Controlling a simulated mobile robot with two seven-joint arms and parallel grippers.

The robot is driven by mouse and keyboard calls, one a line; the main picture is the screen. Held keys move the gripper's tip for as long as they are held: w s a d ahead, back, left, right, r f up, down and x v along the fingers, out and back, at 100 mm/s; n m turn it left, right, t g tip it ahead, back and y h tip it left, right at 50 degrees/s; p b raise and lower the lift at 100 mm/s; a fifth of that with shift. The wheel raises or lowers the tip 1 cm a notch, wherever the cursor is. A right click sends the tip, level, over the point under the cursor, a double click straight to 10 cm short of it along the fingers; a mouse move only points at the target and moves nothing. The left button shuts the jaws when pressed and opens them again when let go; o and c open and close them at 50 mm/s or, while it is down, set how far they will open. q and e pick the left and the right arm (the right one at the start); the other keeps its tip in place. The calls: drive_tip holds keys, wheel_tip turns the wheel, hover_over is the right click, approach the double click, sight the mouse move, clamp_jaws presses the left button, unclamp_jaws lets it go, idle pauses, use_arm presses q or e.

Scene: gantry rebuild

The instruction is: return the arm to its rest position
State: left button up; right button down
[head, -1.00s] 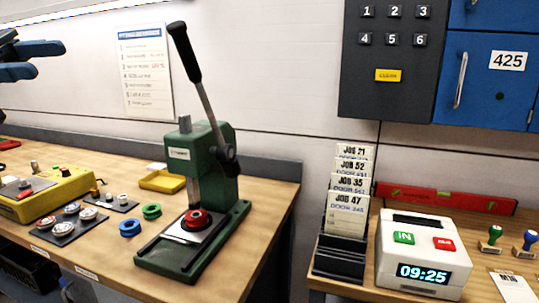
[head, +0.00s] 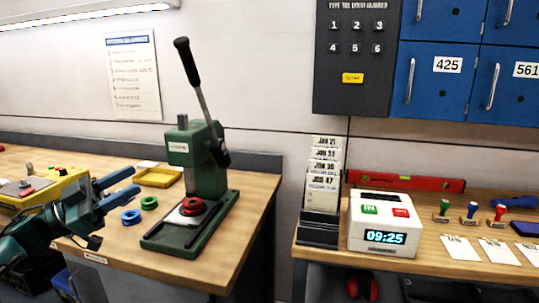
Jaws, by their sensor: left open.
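My left gripper (head: 134,181) is low at the left of the head view. Its two blue fingers are spread apart with nothing between them, and they point right, toward the blue ring (head: 131,217) and green ring (head: 149,203). The gripper shows in front of the left workbench (head: 115,252) and covers part of the yellow device (head: 62,184). My right gripper does not show.
A green lever press (head: 207,165) with a red ring (head: 193,206) stands right of the left gripper. A gap separates the benches. The right bench holds a card rack (head: 318,228), a white time clock (head: 383,224), a red level (head: 405,182) and stamps (head: 472,211).

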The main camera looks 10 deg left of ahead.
use_arm(q)
drive_tip(key=s+d+f+n+t+y+p, duration=0.15)
drive_tip(key=d+f+n+y, duration=0.35)
drive_tip(key=f, duration=0.7)
drive_tip(key=s+d+f+n+t+y, duration=0.2)
drive_tip(key=d+f+n+y, duration=0.3)
drive_tip(key=f, duration=0.8)
drive_tip(key=s+d+f+g+y+p, duration=0.1)
drive_tip(key=s+d+f+g+y, duration=0.3)
drive_tip(key=s+d+f, duration=0.8)
drive_tip(key=s+d+g, duration=0.2)
drive_tip(key=s, duration=0.1)
drive_tip(key=shift+f+n, duration=0.3)
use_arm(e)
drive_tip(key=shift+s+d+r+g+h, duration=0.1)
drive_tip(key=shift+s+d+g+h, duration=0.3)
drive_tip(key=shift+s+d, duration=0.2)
use_arm(q)
drive_tip(key=shift+g, duration=0.25)
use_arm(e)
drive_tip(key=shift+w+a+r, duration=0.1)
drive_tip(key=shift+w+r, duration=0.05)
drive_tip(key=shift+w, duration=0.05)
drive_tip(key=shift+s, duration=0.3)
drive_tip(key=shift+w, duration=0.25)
use_arm(q)
drive_tip(key=shift+c, duration=0.3)
